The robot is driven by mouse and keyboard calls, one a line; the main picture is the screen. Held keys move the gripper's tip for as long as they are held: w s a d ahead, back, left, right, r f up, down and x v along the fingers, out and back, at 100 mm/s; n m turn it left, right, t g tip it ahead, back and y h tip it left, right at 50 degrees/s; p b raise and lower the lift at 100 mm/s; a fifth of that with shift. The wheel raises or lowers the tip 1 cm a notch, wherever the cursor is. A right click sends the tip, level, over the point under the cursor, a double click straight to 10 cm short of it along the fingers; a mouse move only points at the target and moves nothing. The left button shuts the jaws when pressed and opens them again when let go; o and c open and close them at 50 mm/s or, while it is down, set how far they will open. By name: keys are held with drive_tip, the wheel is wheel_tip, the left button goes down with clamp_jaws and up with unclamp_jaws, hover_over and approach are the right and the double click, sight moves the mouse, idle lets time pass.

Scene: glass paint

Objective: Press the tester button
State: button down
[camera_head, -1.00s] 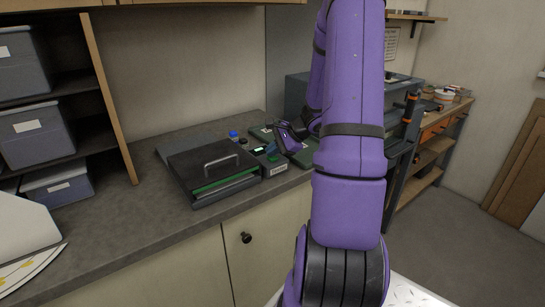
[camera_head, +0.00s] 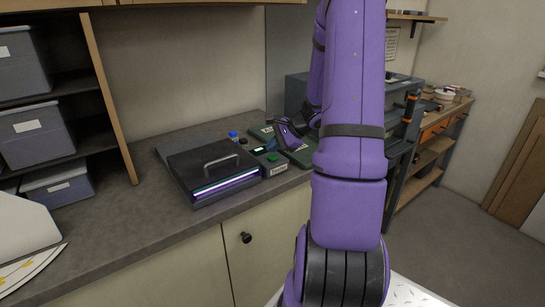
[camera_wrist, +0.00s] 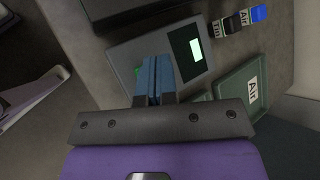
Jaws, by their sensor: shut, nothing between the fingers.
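The tester (camera_head: 278,169) is a small grey box on the counter with a small lit display (camera_head: 259,149) and a green button (camera_head: 272,157) on top. In the wrist view its grey top (camera_wrist: 135,50) and display (camera_wrist: 194,48) show. A bit of the green button (camera_wrist: 137,70) shows just left of my blue fingertips, which hide the rest. My gripper (camera_wrist: 154,72) is shut and empty, pointing down over the tester; in the head view its tips (camera_head: 271,146) are close above and behind the button. I cannot tell whether they touch it.
A black box with a handle (camera_head: 213,170) stands directly left of the tester, its front slot glowing white-purple. A blue-capped bottle (camera_head: 233,135) and a black-capped one stand behind. A green tray (camera_wrist: 244,88) labelled "Air" lies beside the tester.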

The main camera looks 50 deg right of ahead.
sight(272, 157)
drive_tip(key=shift+r, duration=0.1)
drive_tip(key=shift+r, duration=2.5)
drive_tip(key=shift+a+r, duration=0.1)
drive_tip(key=shift+a, duration=0.05)
drive_tip(key=s+a+r+n+g, duration=0.2)
drive_tip(key=a+r+n, duration=0.4)
drive_tip(key=a, duration=0.4)
drive_tip(key=s+a+r+n+g, duration=0.2)
drive_tip(key=a+r+n, duration=0.3)
drive_tip(key=a, duration=0.6)
drive_tip(key=s+a+r+n+h, duration=0.2)
drive_tip(key=s+a+r+n, duration=0.1)
drive_tip(key=s, duration=0.4)
drive_tip(key=s+a+r+n+t+h, duration=0.1)
drive_tip(key=s+a+r+n+h, duration=0.1)
drive_tip(key=s+a+n, duration=0.4)
drive_tip(key=shift+s+r+n, duration=0.6)
drive_tip(key=shift+r+n, duration=0.05)
drive_tip(key=shift+n, duration=0.05)
